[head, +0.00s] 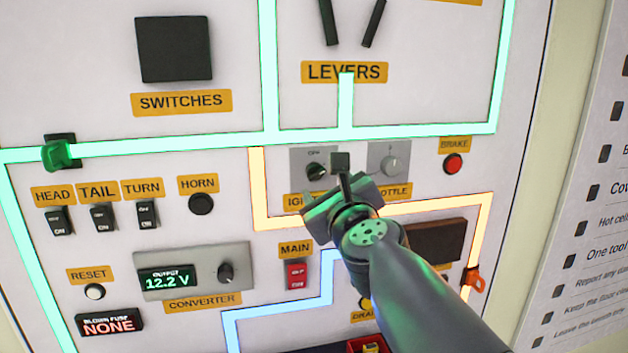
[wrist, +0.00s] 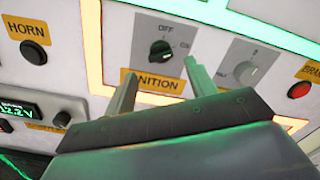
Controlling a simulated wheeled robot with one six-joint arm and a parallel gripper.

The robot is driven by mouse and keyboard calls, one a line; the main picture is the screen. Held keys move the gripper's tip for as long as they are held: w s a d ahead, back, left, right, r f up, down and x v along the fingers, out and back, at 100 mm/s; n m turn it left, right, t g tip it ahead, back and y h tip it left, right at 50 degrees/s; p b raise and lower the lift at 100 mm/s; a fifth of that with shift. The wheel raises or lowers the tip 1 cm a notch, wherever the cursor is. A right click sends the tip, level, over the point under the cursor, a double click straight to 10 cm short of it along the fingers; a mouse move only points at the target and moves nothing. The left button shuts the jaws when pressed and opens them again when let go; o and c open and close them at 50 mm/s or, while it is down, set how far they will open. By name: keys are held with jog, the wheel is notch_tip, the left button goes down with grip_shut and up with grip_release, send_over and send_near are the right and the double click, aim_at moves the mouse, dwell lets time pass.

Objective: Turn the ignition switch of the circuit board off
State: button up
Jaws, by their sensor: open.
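The ignition switch (head: 316,171) is a dark rotary knob on a grey plate, in the upper middle of the board (head: 120,120). In the wrist view the knob (wrist: 160,49) shows whole, with the words OFF above it and ON to its right. I cannot tell for sure which mark its pointer faces. My gripper (head: 335,175) is in front of the board, just below and right of the knob. In the wrist view its two fingers (wrist: 158,85) are spread and empty, below the knob, not around it. The gripper hides part of the IGNITION label (wrist: 152,84).
The throttle knob (head: 390,165) is close on the right, with the red brake button (head: 453,163) beyond it. The horn button (head: 201,203) is to the left. The red main switch (head: 296,275) is below. A poster (head: 590,200) hangs at the far right.

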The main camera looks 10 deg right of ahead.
aim_at(316, 176)
jog(key=w+b, duration=0.1)
jog(key=w, duration=0.5)
jog(key=shift+w, duration=0.4)
jog(key=shift+c, duration=0.4)
jog(key=c, duration=0.8)
jog(key=n, duration=0.6)
jog(key=shift+f, duration=0.1)
jog(key=n, duration=0.5)
jog(key=shift+f+n, duration=0.1)
jog(key=shift+n, duration=0.3)
